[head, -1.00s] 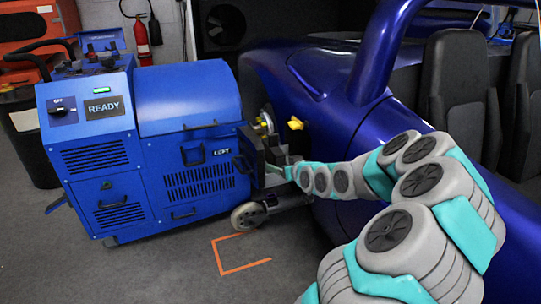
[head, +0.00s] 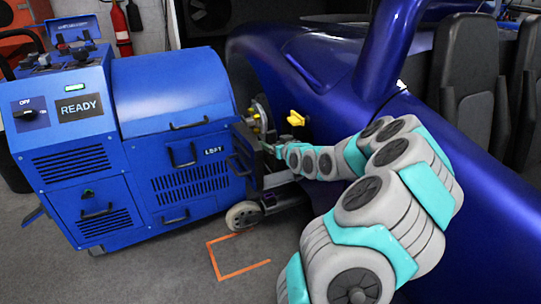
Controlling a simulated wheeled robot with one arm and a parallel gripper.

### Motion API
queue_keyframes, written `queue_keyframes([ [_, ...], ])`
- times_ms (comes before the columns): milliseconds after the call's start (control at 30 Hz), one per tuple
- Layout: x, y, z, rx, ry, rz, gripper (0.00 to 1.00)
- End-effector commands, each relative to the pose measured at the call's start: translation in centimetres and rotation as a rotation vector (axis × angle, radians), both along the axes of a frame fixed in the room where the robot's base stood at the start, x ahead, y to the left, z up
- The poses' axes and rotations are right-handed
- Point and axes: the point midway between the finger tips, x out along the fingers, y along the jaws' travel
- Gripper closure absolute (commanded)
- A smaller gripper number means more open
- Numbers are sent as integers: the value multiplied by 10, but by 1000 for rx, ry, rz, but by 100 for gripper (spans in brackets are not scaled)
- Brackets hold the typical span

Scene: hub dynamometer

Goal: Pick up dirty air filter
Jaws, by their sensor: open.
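I cannot make out a dirty air filter in this view. My gripper (head: 272,150) is small and far off at the end of my outstretched arm. It is open, between the right end of the blue dynamometer (head: 175,95) and the blue car's wheel hub (head: 260,116). It is close to the machine's dark front bracket (head: 244,150); I cannot tell whether they touch. Nothing shows held between the fingers. A yellow part (head: 297,118) sticks out beside the hub, just above and right of the gripper.
The blue car (head: 450,150) fills the right side. An orange floor marking (head: 238,272) lies on clear grey floor. A fire extinguisher (head: 120,25) hangs behind.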

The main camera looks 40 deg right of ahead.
Motion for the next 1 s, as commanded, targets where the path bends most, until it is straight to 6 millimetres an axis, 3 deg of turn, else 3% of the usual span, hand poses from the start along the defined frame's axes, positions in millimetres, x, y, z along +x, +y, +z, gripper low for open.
queue_keyframes([
  [333, 40, -4, -11, 1, 0, 2, 15],
  [700, 46, -6, -13, 0, 0, 1, 16],
  [1000, 46, -6, -13, 0, 0, 1, 50],
])
